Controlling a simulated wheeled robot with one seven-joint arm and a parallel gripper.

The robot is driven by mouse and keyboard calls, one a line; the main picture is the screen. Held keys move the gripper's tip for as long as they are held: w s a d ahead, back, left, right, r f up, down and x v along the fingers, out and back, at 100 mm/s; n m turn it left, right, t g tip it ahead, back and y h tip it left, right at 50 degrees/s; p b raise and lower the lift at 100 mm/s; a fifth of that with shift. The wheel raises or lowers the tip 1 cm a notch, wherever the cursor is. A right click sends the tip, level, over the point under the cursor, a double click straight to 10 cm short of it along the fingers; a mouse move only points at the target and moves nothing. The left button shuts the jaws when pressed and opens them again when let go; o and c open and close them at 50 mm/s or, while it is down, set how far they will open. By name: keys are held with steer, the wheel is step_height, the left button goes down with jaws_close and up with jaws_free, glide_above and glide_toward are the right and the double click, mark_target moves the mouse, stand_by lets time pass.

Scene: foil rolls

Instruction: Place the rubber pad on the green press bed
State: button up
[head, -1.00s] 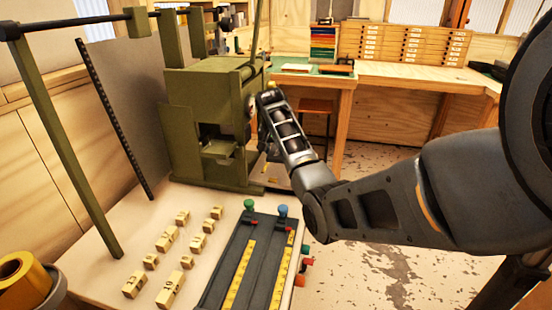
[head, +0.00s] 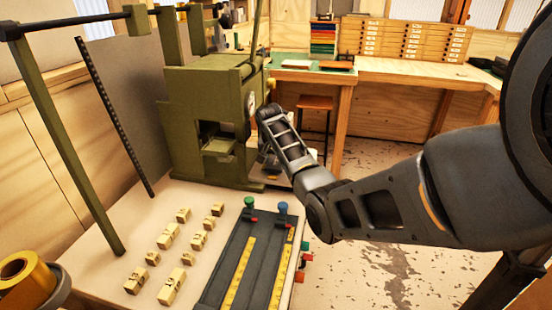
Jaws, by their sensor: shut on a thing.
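The olive-green press (head: 180,110) stands at the back of the pale table. Its green bed (head: 218,146) shows as a small ledge inside the front opening. My gripper (head: 267,160) hangs at the end of my arm, just right of the press's front, apart from the bed in the picture. It is small here and partly hidden by my wrist and the press. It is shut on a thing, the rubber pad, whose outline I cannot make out.
Several lettered wooden blocks (head: 168,236) stand on the near table, left of a dark tray (head: 262,262) with yellow strips and coloured knobs. A gold foil roll (head: 24,280) is at the lower left. A stool (head: 316,103) and bench (head: 400,76) stand behind.

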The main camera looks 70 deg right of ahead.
steer(key=shift+f, duration=0.3)
steer(key=o, duration=1.2)
steer(key=shift+s+a+f, duration=0.1)
steer(key=shift+s+f, duration=0.05)
steer(key=shift+r, duration=0.3)
steer(key=v, duration=1.2)
steer(key=shift+r, duration=0.55)
